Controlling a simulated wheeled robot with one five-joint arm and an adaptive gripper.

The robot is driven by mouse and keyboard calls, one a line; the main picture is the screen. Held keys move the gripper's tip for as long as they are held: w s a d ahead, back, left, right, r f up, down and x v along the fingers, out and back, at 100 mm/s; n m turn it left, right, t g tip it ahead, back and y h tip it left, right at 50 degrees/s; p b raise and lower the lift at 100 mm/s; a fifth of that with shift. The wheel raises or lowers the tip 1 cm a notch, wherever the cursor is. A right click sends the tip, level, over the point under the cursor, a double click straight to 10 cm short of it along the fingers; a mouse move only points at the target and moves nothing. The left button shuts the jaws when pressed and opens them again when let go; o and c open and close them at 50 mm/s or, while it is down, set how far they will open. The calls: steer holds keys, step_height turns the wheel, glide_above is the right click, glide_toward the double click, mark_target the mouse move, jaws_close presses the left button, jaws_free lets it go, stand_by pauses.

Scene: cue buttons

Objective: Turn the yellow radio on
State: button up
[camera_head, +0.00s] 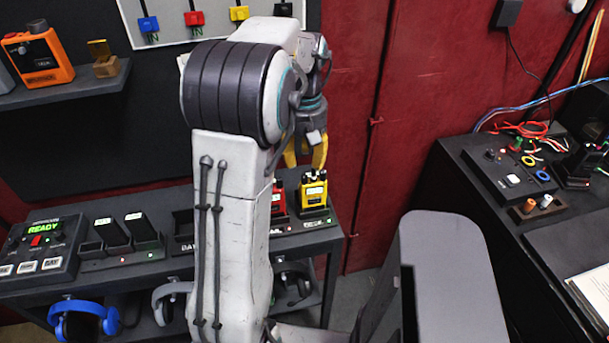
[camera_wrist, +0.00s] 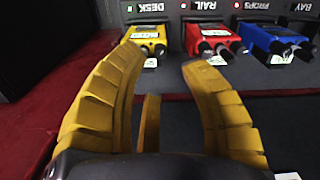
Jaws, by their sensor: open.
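The yellow radio (camera_head: 314,197) stands upright in a charging slot at the right end of the dark shelf, with a lit screen on its front. In the wrist view the yellow radio (camera_wrist: 147,44) sits beyond the fingertips under the label DESK, its knobs facing me. My gripper (camera_head: 306,155) is above the radio in the head view, pointing down. The fingertips are apart from the radio in the wrist view.
A red radio (camera_wrist: 208,38) stands in the RAIL slot beside the yellow one, then a blue radio (camera_wrist: 270,40) under PROPS. My arm hides part of the shelf. A control box (camera_head: 40,245) reading READY is at the left. A black desk (camera_head: 480,215) stands at the right.

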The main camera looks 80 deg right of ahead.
mark_target(305, 176)
steer(key=shift+f, duration=3.1)
steer(key=shift+c, duration=0.2)
jaws_close()
